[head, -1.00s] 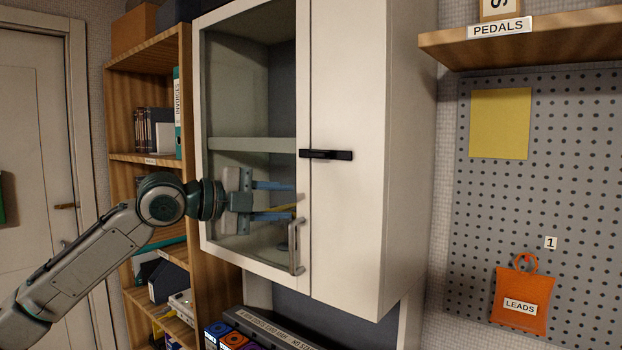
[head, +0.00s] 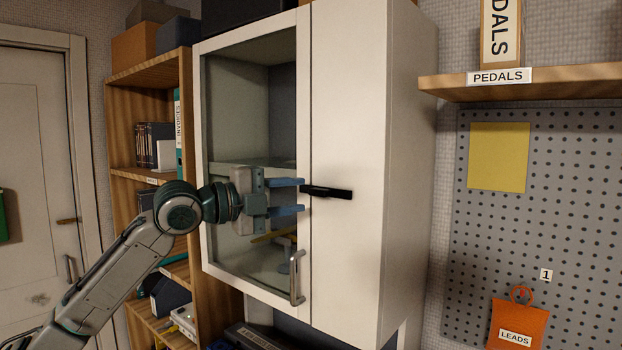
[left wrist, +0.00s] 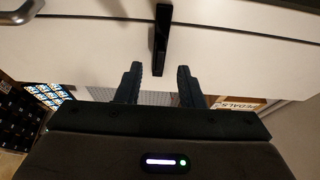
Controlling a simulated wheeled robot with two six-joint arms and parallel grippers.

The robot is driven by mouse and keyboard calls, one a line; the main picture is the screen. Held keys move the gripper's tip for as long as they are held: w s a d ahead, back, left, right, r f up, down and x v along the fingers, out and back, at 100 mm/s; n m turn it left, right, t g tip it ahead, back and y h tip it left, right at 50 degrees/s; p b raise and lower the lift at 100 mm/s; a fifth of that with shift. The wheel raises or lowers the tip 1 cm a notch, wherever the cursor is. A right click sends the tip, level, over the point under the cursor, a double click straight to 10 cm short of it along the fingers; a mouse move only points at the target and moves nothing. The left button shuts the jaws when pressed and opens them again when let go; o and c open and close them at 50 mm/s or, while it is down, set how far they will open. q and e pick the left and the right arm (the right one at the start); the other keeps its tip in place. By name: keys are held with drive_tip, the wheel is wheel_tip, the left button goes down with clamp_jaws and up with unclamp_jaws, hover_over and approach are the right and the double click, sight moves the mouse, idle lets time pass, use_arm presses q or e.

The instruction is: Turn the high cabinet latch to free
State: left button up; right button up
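The latch is a black bar (head: 328,193) lying nearly level across the seam between the glass door (head: 232,260) and the white panel (head: 348,100) of the high cabinet. In the left wrist view the latch (left wrist: 162,38) points toward my gripper, its near end between the fingertips. My left gripper (head: 303,196) is open at the latch's left end, one finger above and one below in the head view. In the left wrist view (left wrist: 159,72) a gap shows between the latch and each finger. My right gripper is out of view.
A metal handle (head: 297,277) hangs low on the glass door, below my left gripper. A wooden bookshelf (head: 150,70) stands left of the cabinet. A wooden shelf (head: 570,82) and a pegboard (head: 580,220) are on the right wall.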

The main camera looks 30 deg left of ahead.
sight(315, 194)
use_arm(q)
drive_tip(key=shift+p+x, duration=1.2)
drive_tip(key=shift+x, duration=0.4)
drive_tip(key=shift+w+d+p, duration=0.3)
drive_tip(key=shift+w+p, duration=0.05)
drive_tip(key=shift+w, duration=0.2)
drive_tip(key=shift+c, duration=0.2)
clamp_jaws()
